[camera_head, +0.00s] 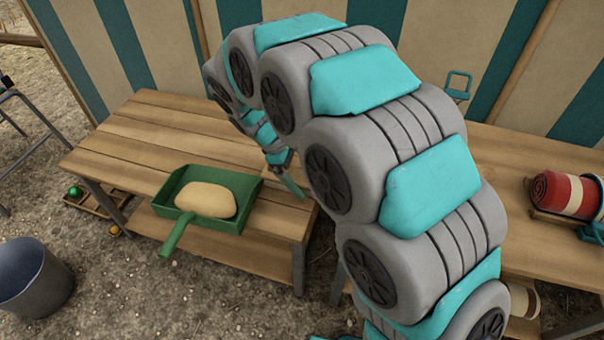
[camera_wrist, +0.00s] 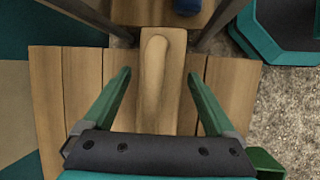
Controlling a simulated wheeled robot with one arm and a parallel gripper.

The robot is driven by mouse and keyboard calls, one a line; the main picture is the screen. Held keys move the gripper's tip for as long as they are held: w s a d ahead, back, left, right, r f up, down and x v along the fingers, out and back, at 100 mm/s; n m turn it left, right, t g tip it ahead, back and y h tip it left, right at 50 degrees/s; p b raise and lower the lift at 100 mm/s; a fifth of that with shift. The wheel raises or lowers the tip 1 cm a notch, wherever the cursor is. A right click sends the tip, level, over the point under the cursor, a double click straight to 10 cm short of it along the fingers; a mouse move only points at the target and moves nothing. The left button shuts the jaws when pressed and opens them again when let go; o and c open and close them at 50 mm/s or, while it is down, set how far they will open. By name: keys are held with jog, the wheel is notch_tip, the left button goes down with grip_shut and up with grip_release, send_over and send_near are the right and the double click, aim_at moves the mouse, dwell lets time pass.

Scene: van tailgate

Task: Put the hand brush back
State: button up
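My gripper (camera_wrist: 158,74) is open in the wrist view, its two green fingers spread wide with nothing clasped. A long, round-ended tan wooden piece (camera_wrist: 153,65) lies on a paler board between and below the fingers. It may be the hand brush or its handle, but I cannot tell, as no bristles show. In the head view my gripper (camera_head: 287,180) is at the right end of the left table, partly hidden by my arm. A green dustpan (camera_head: 243,190) holding a smooth beige mound (camera_head: 206,199) is left of it; no brush is clear there.
The left slatted table (camera_head: 135,140) has free room at its back and left. A second table (camera_head: 510,165) at right bears a red roll (camera_head: 562,193). A grey bucket (camera_head: 32,275) stands on the ground at left. A striped wall (camera_head: 160,45) closes the back.

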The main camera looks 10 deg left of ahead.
jog(key=shift+o, duration=0.4)
jog(key=shift+r, duration=0.1)
jog(key=shift+a+r, duration=0.1)
jog(key=shift+r, duration=0.2)
jog(key=v, duration=1.1)
jog(key=shift+r, duration=0.2)
jog(key=shift+s+a, duration=0.1)
jog(key=shift+s, duration=0.05)
